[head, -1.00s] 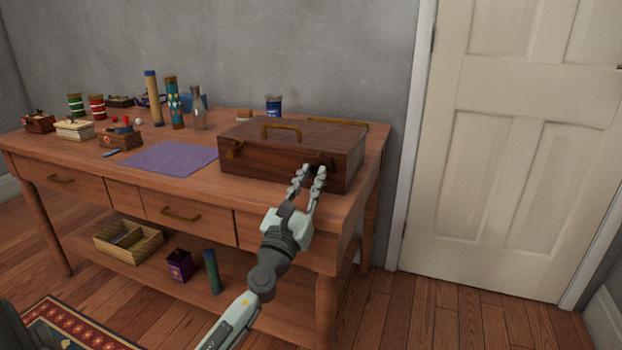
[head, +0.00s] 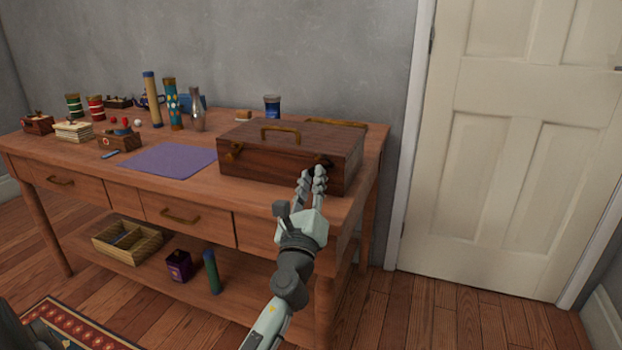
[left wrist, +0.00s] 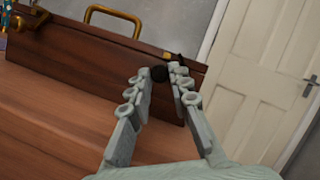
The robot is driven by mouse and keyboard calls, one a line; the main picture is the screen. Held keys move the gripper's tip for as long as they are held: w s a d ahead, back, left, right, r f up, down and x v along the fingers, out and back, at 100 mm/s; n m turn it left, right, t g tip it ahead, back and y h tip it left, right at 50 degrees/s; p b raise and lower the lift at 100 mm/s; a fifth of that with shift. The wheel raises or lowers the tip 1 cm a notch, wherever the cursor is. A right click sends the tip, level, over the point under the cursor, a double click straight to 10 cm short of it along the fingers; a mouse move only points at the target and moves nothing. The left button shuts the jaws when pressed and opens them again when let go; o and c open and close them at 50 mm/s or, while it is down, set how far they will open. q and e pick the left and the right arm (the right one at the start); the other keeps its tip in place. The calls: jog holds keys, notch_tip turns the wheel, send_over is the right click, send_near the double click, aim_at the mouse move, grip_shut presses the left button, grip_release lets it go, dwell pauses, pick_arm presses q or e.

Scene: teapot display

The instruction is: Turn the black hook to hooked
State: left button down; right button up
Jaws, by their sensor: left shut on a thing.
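A dark wooden case (head: 265,164) lies on the workbench, its lid looking closed; it also shows in the left wrist view (left wrist: 85,75). The small black hook (head: 325,163) is at the right part of the case's front, near the lid edge. I cannot tell the hook's exact angle. My right gripper is not in view.
A purple mat (head: 168,159) lies left of the case. Tubes, a bottle (head: 197,112) and small boxes stand farther left. A door (head: 510,150) is at right.

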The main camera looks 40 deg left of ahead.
pick_arm(q)
jog(key=n, duration=0.2)
jog(key=shift+d+r+n+g+y+p, duration=0.1)
jog(key=shift+r+n+g+y+p, duration=0.05)
jog(key=shift+n+g+y+p, duration=0.25)
jog(key=n+g+p, duration=0.1)
jog(key=n, duration=0.2)
jog(key=shift+d+r+n, duration=0.1)
jog(key=shift+n, duration=0.3)
jog(key=shift+n+g+y+p, duration=0.3)
jog(key=shift+n+g+p, duration=0.45)
jog(key=shift+n, duration=0.35)
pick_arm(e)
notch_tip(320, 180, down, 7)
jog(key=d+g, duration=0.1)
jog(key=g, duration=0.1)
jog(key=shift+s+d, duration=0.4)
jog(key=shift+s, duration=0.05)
pick_arm(q)
jog(key=c, duration=1.4)
grip_release()
jog(key=shift+r, duration=5.05)
